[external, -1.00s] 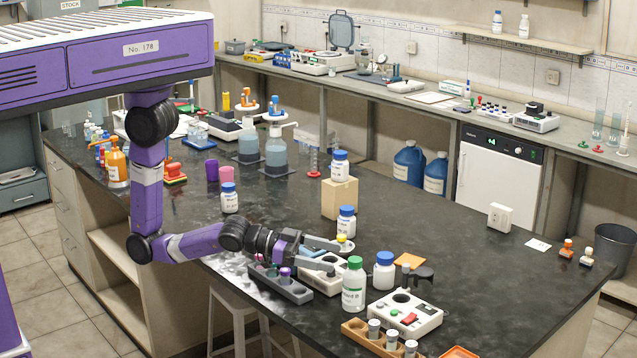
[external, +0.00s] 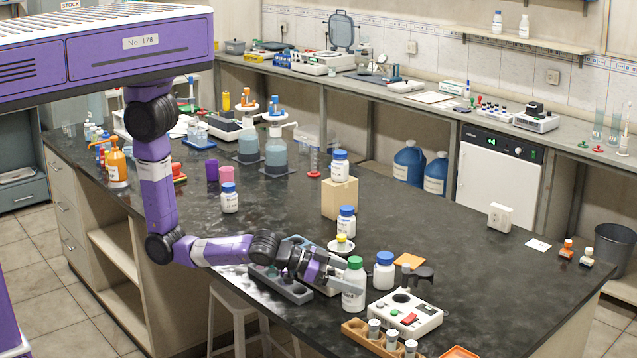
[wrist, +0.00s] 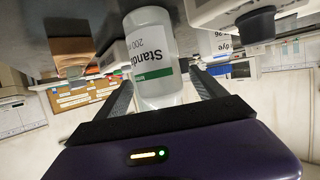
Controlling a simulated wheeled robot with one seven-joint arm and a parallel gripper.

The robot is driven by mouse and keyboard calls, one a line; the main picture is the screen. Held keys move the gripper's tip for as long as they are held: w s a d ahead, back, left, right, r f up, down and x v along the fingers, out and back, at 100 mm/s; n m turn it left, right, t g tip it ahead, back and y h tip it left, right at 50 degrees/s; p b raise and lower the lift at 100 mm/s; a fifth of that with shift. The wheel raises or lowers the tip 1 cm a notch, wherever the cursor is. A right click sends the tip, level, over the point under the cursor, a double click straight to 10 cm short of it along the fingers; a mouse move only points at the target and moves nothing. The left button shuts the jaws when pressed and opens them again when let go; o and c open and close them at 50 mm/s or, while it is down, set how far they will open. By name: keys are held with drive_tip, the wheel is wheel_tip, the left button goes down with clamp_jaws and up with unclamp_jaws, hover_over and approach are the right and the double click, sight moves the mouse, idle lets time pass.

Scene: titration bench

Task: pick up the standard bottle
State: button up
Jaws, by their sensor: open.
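The standard bottle (external: 354,288) is a translucent white bottle with a green cap, upright on the dark bench near its front edge. In the wrist view the bottle (wrist: 150,60) appears upside down, its label reading "Stand…" and "200". My gripper (external: 343,272) is at the bottle's left side, low over the bench. In the wrist view my gripper (wrist: 163,90) is open, with one finger on each side of the bottle. Whether either finger touches it cannot be told.
A blue-capped white bottle (external: 384,272) stands close behind to the right. A white stirrer device (external: 408,314) and a wooden vial rack (external: 370,338) lie just right and in front. A grey rack (external: 280,286) is under my arm.

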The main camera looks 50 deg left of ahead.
drive_tip(key=shift+w+d+f, duration=0.1)
drive_tip(key=shift+w+d, duration=0.1)
drive_tip(key=shift+w, duration=0.05)
drive_tip(key=c, duration=1.5)
clamp_jaws()
